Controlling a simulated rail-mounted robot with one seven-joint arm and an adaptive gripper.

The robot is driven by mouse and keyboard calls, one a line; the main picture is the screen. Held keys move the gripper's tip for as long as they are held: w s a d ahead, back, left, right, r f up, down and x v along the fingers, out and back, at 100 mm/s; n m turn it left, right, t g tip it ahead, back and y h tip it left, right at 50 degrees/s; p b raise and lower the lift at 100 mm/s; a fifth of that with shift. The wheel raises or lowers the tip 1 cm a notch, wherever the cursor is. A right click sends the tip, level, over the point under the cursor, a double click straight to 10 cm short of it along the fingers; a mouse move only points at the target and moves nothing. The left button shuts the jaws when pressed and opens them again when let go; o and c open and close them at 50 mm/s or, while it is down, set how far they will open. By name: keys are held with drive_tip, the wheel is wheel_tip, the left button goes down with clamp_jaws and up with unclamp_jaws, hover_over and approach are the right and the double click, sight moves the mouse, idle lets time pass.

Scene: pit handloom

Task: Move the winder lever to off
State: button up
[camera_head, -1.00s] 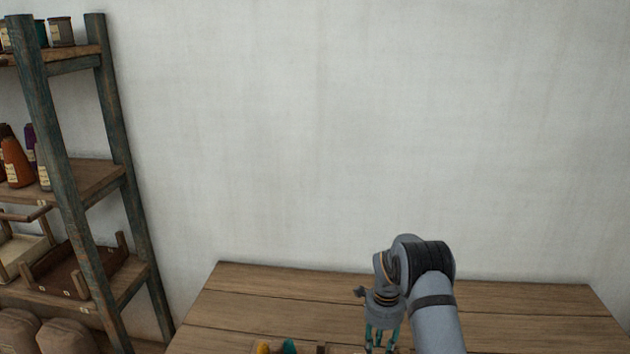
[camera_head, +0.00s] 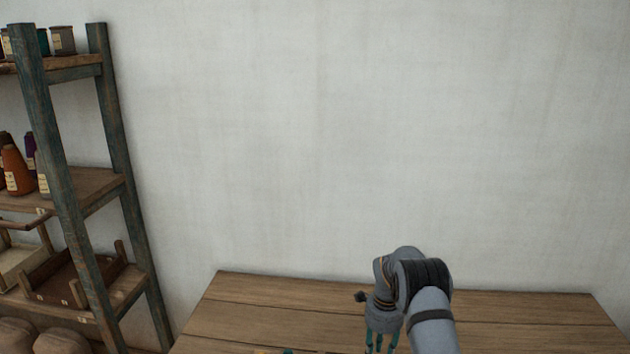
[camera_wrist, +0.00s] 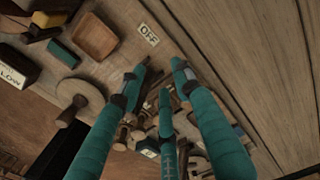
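My gripper (camera_wrist: 160,76) has teal fingers with their tips apart, and I see nothing clearly held between them. In the head view my gripper (camera_head: 381,345) points down over the wooden table, at the bottom edge. In the wrist view a white OFF label (camera_wrist: 148,35) lies on the wood just beyond the fingertips. Brown wooden winder parts (camera_wrist: 186,92) show behind and between the fingers. The fingers cover much of them, and I cannot tell which part is the lever or whether a finger touches it. A second pale label (camera_wrist: 148,152) is partly covered and unreadable.
A wooden tray (camera_wrist: 96,37), a green block (camera_wrist: 63,54), a round wooden disc (camera_wrist: 80,97) and a box marked LOW (camera_wrist: 15,72) lie at the wrist view's left. Bare table planks (camera_wrist: 255,60) fill its right. A shelf rack (camera_head: 62,180) stands left of the table (camera_head: 270,312).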

drive_tip(key=shift+w+d+f, duration=0.1)
drive_tip(key=shift+w+f, duration=0.15)
drive_tip(key=shift+w, duration=0.25)
drive_tip(key=shift+o, duration=0.8)
drive_tip(key=shift+r, duration=0.1)
wheel_tip(320, 180, up, 6)
drive_tip(key=p, duration=0.2)
drive_tip(key=shift+r+p, duration=0.25)
drive_tip(key=shift+p, duration=0.15)
drive_tip(key=shift+f, duration=0.1)
wheel_tip(320, 180, down, 7)
drive_tip(key=b, duration=0.3)
drive_tip(key=shift+s+r, duration=0.3)
drive_tip(key=shift+r, duration=0.15)
